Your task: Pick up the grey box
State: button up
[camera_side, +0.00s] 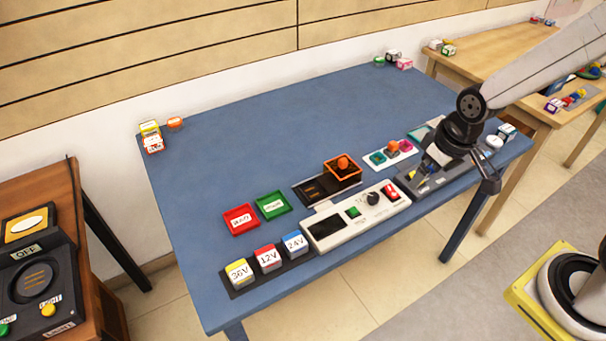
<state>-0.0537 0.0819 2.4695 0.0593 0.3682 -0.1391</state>
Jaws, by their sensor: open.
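My gripper (456,168) is at the right end of the blue table, low over a dark grey tray-like unit (408,184). It is open, and its fingers are small and dark here. I see no object clearly held between them. The grey unit carries small yellow and blue pieces, and my gripper and wrist cover part of it. I cannot tell whether this unit is the grey box or whether a grey box is hidden behind my wrist.
The blue table (240,130) has free room at its back and middle. A white control panel (340,229) stands left of my gripper. Yellow, red and blue voltage blocks (268,258), red (241,219) and green (272,205) trays and an orange box (343,170) lie further left.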

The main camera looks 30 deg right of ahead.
jog(key=w+a+f+n+y, duration=0.1)
jog(key=w+a+f+n, duration=0.1)
jog(key=w+a+n, duration=0.45)
jog(key=n+g+y, duration=0.3)
jog(key=n, duration=0.8)
send_near(239, 270)
jog(key=f, duration=0.2)
jog(key=shift+a+m+x, duration=0.25)
jog(key=shift+x, duration=1)
jog(key=shift+s+r, duration=0.1)
jog(key=shift+x, duration=2.55)
jog(key=c, duration=1.3)
jog(key=shift+o, duration=0.2)
jog(key=shift+r, duration=0.15)
